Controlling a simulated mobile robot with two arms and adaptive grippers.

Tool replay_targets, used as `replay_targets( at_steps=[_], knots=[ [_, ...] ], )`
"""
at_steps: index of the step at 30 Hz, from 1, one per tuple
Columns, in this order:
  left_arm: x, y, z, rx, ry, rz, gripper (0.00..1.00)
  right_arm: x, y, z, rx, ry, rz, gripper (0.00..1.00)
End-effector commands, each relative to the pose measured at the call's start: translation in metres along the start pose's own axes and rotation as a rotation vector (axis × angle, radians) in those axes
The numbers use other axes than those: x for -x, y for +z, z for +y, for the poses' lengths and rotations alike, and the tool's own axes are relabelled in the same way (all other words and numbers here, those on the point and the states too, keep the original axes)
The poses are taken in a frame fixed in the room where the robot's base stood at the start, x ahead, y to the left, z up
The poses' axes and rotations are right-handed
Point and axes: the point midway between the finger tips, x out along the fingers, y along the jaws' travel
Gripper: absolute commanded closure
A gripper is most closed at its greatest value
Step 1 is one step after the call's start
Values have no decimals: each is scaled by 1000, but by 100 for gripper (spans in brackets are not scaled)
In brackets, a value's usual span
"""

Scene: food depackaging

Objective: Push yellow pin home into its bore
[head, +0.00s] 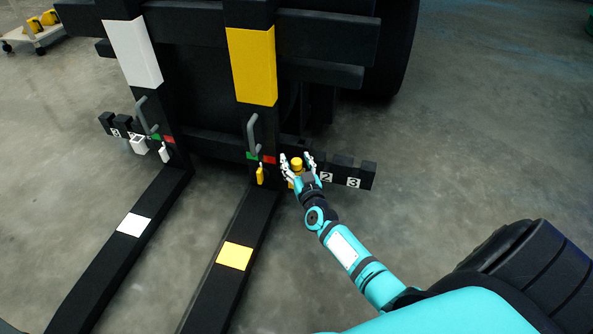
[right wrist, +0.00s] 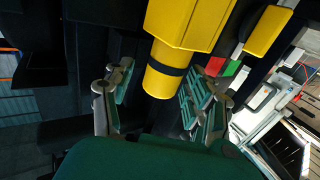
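The yellow pin (head: 296,162) stands at the yellow end of the black numbered bar, beside the yellow-marked fork. In the right wrist view the pin (right wrist: 160,78) is a yellow cylinder with a black band, meeting a yellow block (right wrist: 190,20). The bore is hidden from both views. My right gripper (head: 298,160) has its fingers on either side of the pin. In the right wrist view the gripper (right wrist: 160,95) is open, with visible gaps between its pads and the pin. My left gripper is not in view.
The yellow-marked fork (head: 235,257) and white-marked fork (head: 133,225) reach forward on the floor. A yellow tag (head: 260,175) hangs left of the pin, below a grey handle (head: 251,132). The numbered black bar (head: 345,170) continues right. Bare floor lies to the right.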

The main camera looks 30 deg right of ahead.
Motion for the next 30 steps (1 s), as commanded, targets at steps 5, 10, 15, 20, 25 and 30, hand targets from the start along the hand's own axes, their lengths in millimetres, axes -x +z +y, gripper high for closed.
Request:
replay_targets(
  at_steps=[5, 10, 15, 20, 25, 30],
  knots=[
    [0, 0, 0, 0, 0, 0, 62, 0, 0, 0, 0, 0, 0, 70],
    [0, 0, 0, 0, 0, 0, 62, 0, 0, 0, 0, 0, 0, 92],
    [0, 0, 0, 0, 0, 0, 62, 0, 0, 0, 0, 0, 0, 100],
    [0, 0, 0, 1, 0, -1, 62, 0, 0, 0, 0, 0, 0, 100],
    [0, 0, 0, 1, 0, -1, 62, 1, 1, 0, 0, 0, -1, 100],
    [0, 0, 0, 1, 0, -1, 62, 1, 2, 0, 0, -1, -3, 100]
  ],
)
